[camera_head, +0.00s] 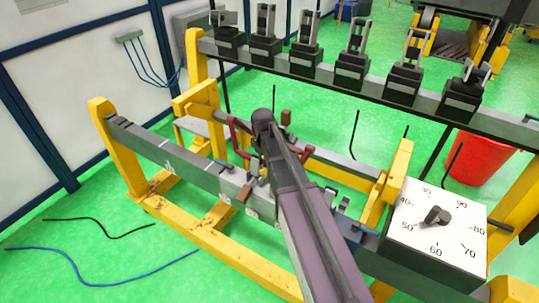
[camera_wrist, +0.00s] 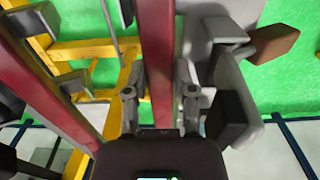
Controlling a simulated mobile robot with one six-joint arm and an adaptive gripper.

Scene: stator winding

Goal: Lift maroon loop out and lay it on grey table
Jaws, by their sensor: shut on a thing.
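The maroon loop (camera_head: 238,138) shows in the head view at the middle of the yellow frame, partly behind my arm. Another part of it shows to the right of my arm. In the wrist view one maroon bar (camera_wrist: 157,50) runs between the two fingers of my gripper (camera_wrist: 160,95), which is shut on it. A second long red bar (camera_wrist: 42,85) slants down the left side of that view. My gripper is mostly hidden by my arm in the head view. I cannot tell whether the loop is clear of the frame. I cannot clearly identify the grey table.
A yellow frame with a long dark beam (camera_head: 150,148) surrounds the loop. Several black clamps stand on a rail (camera_head: 320,82) behind. A dial box (camera_head: 437,225) is at the right, with a red bin (camera_head: 477,158) behind it. Cables lie on the green floor at the left.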

